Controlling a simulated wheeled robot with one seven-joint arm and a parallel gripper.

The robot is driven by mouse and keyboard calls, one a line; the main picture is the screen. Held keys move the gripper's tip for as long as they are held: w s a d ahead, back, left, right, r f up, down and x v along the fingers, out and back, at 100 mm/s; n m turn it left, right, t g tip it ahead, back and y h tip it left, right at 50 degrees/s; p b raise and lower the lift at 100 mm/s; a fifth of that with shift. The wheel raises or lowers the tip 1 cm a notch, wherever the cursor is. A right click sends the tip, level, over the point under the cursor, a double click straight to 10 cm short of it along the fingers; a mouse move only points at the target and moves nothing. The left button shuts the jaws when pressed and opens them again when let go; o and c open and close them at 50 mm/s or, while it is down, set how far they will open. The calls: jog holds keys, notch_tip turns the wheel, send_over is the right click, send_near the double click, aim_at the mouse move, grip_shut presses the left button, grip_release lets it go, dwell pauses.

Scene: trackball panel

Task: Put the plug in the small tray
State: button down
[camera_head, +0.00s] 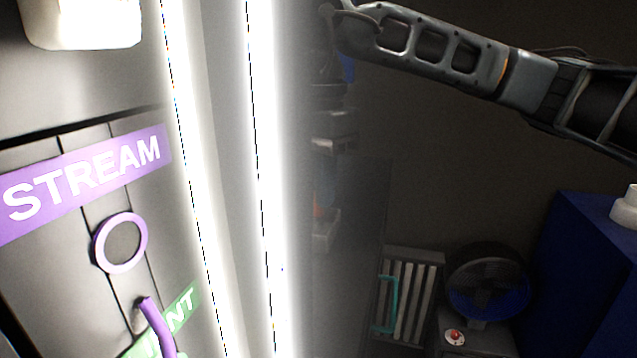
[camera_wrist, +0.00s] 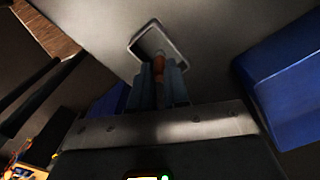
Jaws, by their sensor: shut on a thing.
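In the wrist view my gripper (camera_wrist: 160,68) is shut on the plug (camera_wrist: 158,66), a small orange-brown piece between the fingertips. The small tray (camera_wrist: 172,43), a pale rectangular rim, lies just beyond the fingertips. The plug's tip overlaps the tray's opening in the picture; I cannot tell whether it touches the tray's floor. In the head view my arm reaches in from the upper right, and its end is dim behind the glare. A faint orange spot and a pale box shape show low in that haze, too unclear to name surely.
In the head view, bright light strips (camera_head: 262,150) and a panel with a purple STREAM label (camera_head: 85,180) fill the left. A round fan (camera_head: 487,283), a red button (camera_head: 455,337) and a blue box (camera_head: 590,270) stand lower right. Blue blocks flank my gripper in the wrist view.

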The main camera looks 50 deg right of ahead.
jog(key=shift+f+b, duration=0.65)
jog(key=shift+b, duration=0.15)
dwell(0.7)
jog(key=c, duration=1)
grip_release()
jog(key=shift+c, duration=0.2)
jog(key=shift+r, duration=0.1)
